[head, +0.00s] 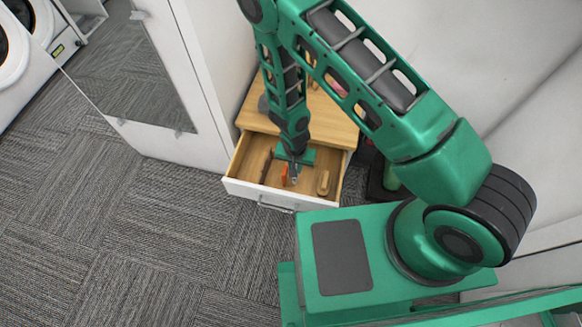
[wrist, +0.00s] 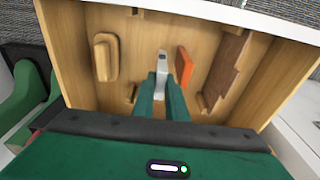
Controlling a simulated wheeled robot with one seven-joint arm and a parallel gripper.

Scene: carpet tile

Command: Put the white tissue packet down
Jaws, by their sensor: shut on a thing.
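My gripper (head: 294,168) points down into an open drawer (head: 250,188). In the wrist view my gripper (wrist: 162,84) has its green fingers close together, shut on a narrow white-grey thing (wrist: 162,60), which I take to be the white tissue packet. It shows nearly edge-on, with a small dark mark near its far end. In the head view it is small and partly hidden by the gripper. It is inside the drawer's outline; I cannot tell whether it touches the drawer floor.
In the drawer, an orange block (wrist: 184,67) stands close beside the packet. A dark brown wooden piece (wrist: 224,65) lies along one side and a tan wooden piece (wrist: 105,58) towards the other. Bare floor shows between them. A white cabinet (head: 165,140) stands left of the drawer.

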